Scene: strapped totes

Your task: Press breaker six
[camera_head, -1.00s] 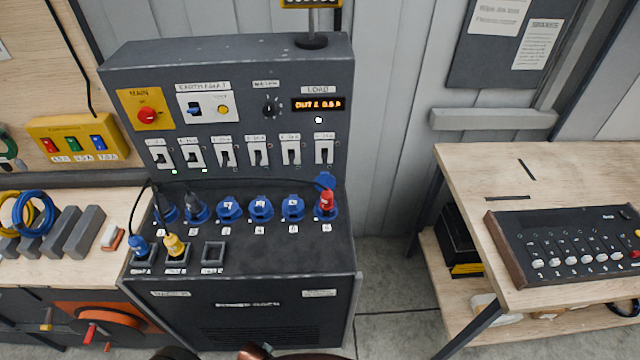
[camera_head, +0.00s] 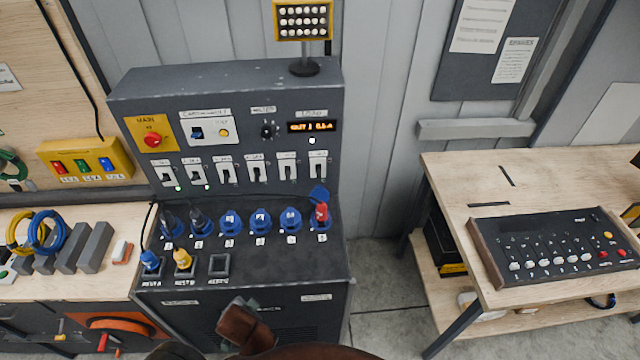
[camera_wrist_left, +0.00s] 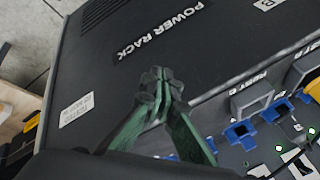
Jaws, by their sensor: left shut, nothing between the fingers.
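The power rack (camera_head: 225,85) has a row of white breaker switches across its upright panel. The rightmost, in the sixth place, is breaker six (camera_head: 318,165), below the orange-lit load display (camera_head: 311,127). The first breaker (camera_head: 164,175) is at the left end, with a green lamp below it. My left gripper (camera_wrist_left: 160,80) is shut and empty in the left wrist view, in front of the rack's lower face beside the POWER RACK label (camera_wrist_left: 163,30). It is apart from the breakers. My right gripper is not in view.
Blue sockets (camera_head: 261,220) line the rack's shelf, with a red plug (camera_head: 321,213) in the rightmost. A yellow plug (camera_head: 183,260) and a blue plug sit in front. A lamp post (camera_head: 304,67) stands on top. A wooden table (camera_head: 450,170) with a control box (camera_head: 490,250) is right.

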